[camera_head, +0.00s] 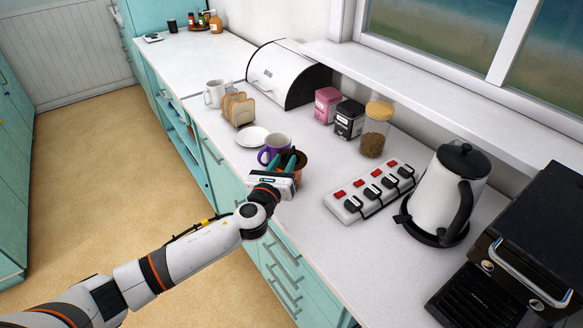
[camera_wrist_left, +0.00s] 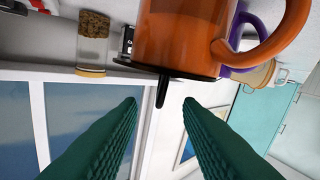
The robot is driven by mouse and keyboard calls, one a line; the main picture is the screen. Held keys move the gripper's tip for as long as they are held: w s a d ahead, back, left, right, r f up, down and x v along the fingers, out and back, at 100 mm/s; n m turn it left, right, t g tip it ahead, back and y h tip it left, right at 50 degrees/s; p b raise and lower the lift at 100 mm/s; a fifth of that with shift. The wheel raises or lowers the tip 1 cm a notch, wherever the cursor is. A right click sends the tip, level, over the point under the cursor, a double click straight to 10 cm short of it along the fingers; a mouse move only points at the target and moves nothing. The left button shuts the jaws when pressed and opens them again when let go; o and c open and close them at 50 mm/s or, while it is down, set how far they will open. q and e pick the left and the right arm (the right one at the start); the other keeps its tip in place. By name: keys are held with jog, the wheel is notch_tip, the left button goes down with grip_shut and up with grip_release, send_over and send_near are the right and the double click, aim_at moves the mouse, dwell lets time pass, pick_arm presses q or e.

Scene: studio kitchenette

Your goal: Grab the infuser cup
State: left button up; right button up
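The infuser cup is an orange-brown mug (camera_wrist_left: 185,30) with a black infuser rim and a thin black tab (camera_wrist_left: 162,92). It fills the top of the left wrist view, which shows the scene upside down. In the head view, the cup (camera_head: 301,161) stands on the counter, partly hidden behind my left gripper (camera_head: 289,160). The green fingers of my left gripper are apart in the wrist view (camera_wrist_left: 160,105), with the black tab showing between their tips. The fingers do not visibly touch the tab. My right gripper is not in view.
A purple mug (camera_head: 274,148) stands close beside the cup, with a white plate (camera_head: 252,137) and toast rack (camera_head: 239,110) beyond. A power strip (camera_head: 370,190), glass jar (camera_head: 375,135) and kettle (camera_head: 455,190) stand to the right. The front counter between is clear.

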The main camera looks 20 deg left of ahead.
aim_at(290, 152)
pick_arm(q)
jog(key=w, duration=0.5)
jog(key=shift+w+d+f+p, duration=0.1)
jog(key=shift+f+p, duration=0.05)
jog(key=shift+p, duration=0.25)
grip_shut()
